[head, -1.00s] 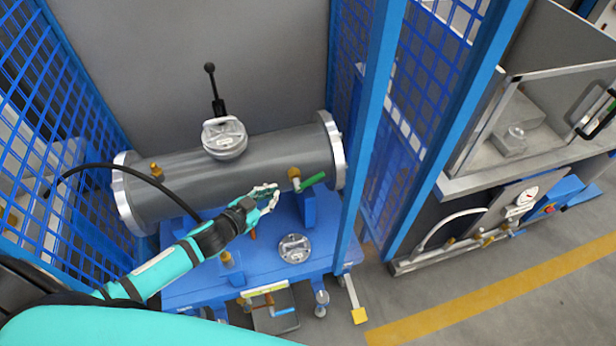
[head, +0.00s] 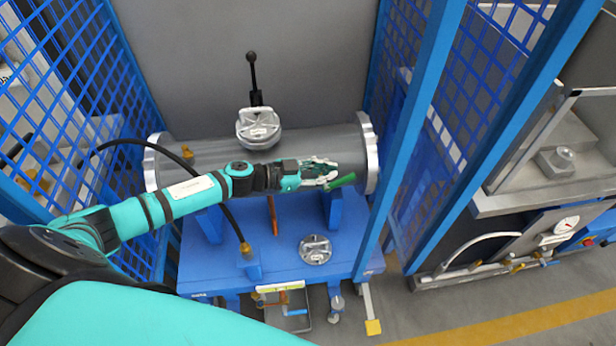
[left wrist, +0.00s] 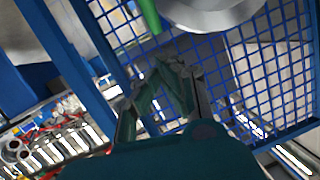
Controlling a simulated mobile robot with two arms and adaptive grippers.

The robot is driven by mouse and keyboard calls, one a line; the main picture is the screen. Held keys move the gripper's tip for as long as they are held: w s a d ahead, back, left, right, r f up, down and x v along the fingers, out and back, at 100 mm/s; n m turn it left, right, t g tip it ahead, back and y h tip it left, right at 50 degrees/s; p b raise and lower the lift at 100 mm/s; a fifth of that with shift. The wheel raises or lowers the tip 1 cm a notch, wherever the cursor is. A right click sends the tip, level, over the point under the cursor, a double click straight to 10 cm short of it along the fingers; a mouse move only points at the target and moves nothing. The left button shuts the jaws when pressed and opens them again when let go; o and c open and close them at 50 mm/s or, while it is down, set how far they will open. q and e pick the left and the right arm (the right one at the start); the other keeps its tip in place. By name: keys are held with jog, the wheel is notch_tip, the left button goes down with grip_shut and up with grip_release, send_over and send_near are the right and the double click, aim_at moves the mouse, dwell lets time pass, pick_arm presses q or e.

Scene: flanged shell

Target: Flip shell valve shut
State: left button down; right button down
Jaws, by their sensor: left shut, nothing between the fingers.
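The grey flanged shell (head: 315,147) lies on its side on a blue stand. The shell valve's green handle (head: 344,181) is at its right end, pointing right and slightly up; its brass body is hidden behind my gripper. My left gripper (head: 332,174) is shut and empty, with its fingertips at the handle in the head view. In the left wrist view, the green handle (left wrist: 150,15) is above and left of the fingertips (left wrist: 174,66), apart from them in the picture. I cannot tell whether they touch. My right gripper is not in view.
A round metal cover (head: 315,249) lies on the blue stand (head: 285,270). A clamped lid with a black lever (head: 252,72) tops the shell. A black hose curves behind my left arm. Blue mesh panels (head: 62,90) and a blue post (head: 412,140) close in both sides.

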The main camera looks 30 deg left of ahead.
pick_arm(q)
jog(key=shift+w+d+f+b, duration=0.4)
jog(key=shift+w+f+b, duration=0.05)
jog(key=shift+f+b, duration=0.25)
jog(key=shift+w+d+f+b, duration=0.4)
jog(key=shift+w+f+b, duration=0.15)
jog(key=shift+b, duration=0.2)
jog(key=shift+w+d+f+b, duration=0.4)
jog(key=shift+f+b, duration=0.25)
jog(key=shift+b, duration=0.05)
jog(key=shift+w+d+f+g+y+p, duration=0.25)
jog(key=shift+w+d+f+p, duration=0.25)
jog(key=shift+p, duration=1.4)
jog(key=shift+w+d+f+g+y+p, duration=0.3)
jog(key=shift+d+f+p, duration=0.35)
jog(key=shift+p, duration=1.2)
jog(key=shift+d, duration=0.1)
